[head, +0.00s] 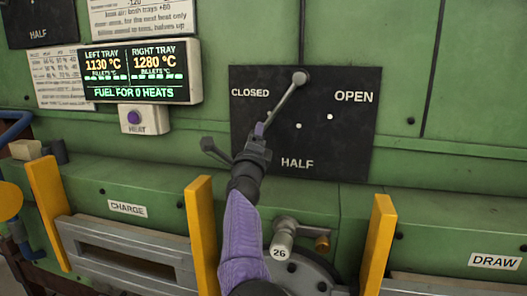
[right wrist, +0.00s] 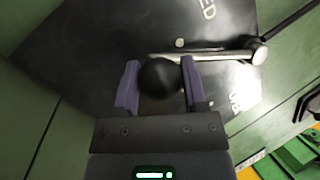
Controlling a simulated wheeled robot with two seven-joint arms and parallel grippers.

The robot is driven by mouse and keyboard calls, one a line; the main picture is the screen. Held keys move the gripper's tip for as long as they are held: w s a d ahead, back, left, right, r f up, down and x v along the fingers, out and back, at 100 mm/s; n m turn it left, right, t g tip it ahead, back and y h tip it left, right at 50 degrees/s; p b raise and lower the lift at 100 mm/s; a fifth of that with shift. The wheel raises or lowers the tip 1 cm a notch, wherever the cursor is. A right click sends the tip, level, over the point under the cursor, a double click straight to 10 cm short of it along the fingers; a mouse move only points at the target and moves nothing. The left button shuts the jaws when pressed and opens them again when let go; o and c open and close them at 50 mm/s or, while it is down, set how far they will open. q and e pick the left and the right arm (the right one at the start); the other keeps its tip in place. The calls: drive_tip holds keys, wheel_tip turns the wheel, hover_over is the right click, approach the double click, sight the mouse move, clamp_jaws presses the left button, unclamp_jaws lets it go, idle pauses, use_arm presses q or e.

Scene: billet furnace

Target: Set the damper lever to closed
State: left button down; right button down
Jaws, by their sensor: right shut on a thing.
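The damper lever (head: 286,97) is a grey rod on a dark plate (head: 350,150) marked CLOSED, OPEN and HALF. It hangs from a pivot at the plate's top and slants down and left, just below the word CLOSED. In the right wrist view the lever's black ball knob (right wrist: 160,77) sits between the purple fingers of my right gripper (right wrist: 161,88). In the head view this gripper (head: 259,130) is shut on the knob end, hiding the knob. A pale dot lies close beside the rod in the wrist view. My left gripper is not in view.
A display (head: 138,72) with a HEAT button (head: 134,117) is left of the plate. Yellow posts (head: 201,235) stand below. A pale handle marked 26 (head: 281,245) is right of my forearm. A dark bracket-like part (head: 215,151) shows left of the gripper.

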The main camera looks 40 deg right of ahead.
drive_tip(key=shift+w+a+r+m+h+b, duration=0.3)
drive_tip(key=shift+w+a+r+m+h, duration=0.15)
drive_tip(key=shift+m, duration=0.35)
drive_tip(key=shift+r+g, duration=0.15)
drive_tip(key=shift+g, duration=0.25)
drive_tip(key=c, duration=0.5)
unclamp_jaws()
drive_tip(key=shift+c, duration=0.2)
drive_tip(key=o, duration=0.4)
drive_tip(key=shift+w, duration=0.15)
